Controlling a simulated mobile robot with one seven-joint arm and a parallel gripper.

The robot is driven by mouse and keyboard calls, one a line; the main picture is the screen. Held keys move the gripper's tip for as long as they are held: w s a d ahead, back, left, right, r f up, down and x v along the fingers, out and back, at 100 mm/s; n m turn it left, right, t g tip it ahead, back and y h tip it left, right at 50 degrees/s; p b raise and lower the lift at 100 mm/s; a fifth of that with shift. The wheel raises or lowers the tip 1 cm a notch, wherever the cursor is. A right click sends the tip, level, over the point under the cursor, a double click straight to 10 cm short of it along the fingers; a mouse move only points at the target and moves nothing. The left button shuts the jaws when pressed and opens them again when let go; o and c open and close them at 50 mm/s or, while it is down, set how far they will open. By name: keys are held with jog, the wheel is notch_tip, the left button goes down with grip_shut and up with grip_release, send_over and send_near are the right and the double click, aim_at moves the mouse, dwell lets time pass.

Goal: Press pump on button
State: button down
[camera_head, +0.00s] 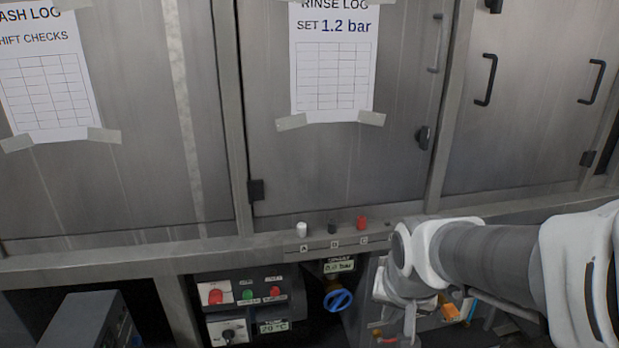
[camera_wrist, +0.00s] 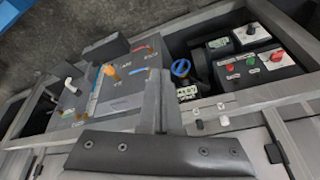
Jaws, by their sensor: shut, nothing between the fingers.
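A control panel (camera_head: 245,312) sits under the counter ledge, left of centre in the head view. It carries a green button (camera_head: 247,294) and a red button (camera_head: 269,292) side by side, with small labels I cannot read. A larger red switch (camera_head: 215,296) is at its upper left. The wrist view shows the green button (camera_wrist: 230,77) and red button (camera_wrist: 251,61) at right. My gripper (camera_wrist: 163,78) is shut and empty, apart from the panel and left of these buttons in the wrist view. In the head view my arm mostly hides it.
A blue valve knob (camera_head: 338,300) is right of the panel. White (camera_head: 302,230), black (camera_head: 332,226) and red (camera_head: 362,223) knobs stand on the ledge. Orange handles (camera_head: 451,311) are partly behind my arm. A grey box (camera_head: 82,322) is at lower left.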

aim_at(248, 295)
jog(key=w+a+f+m+g+y+p, duration=0.1)
jog(key=w+a+f+m+y, duration=0.2)
jog(key=a+f, duration=0.45)
jog(key=w+a+f+m+g+y+p, duration=0.1)
jog(key=w+a+f+m, duration=0.25)
jog(key=f, duration=0.75)
jog(key=w+a+f+m+t+y+p, duration=0.1)
jog(key=w+a+f+m+t+y, duration=0.1)
jog(key=a+m, duration=0.6)
jog(key=w+a+f+m+t+y+p, duration=0.1)
jog(key=w+a+f+m+t+y, duration=0.2)
jog(key=a+m, duration=0.5)
jog(key=shift+m+y+p, duration=0.3)
jog(key=shift+m+y, duration=0.1)
jog(key=shift+m, duration=1.15)
jog(key=shift+a, duration=0.1)
jog(key=w+a+b, duration=0.1)
jog(key=w+a, duration=0.1)
jog(key=w, duration=0.6)
jog(key=shift+w, duration=0.3)
jog(key=shift+w, duration=0.15)
jog(key=shift+w+a, duration=0.1)
jog(key=shift+w, duration=0.2)
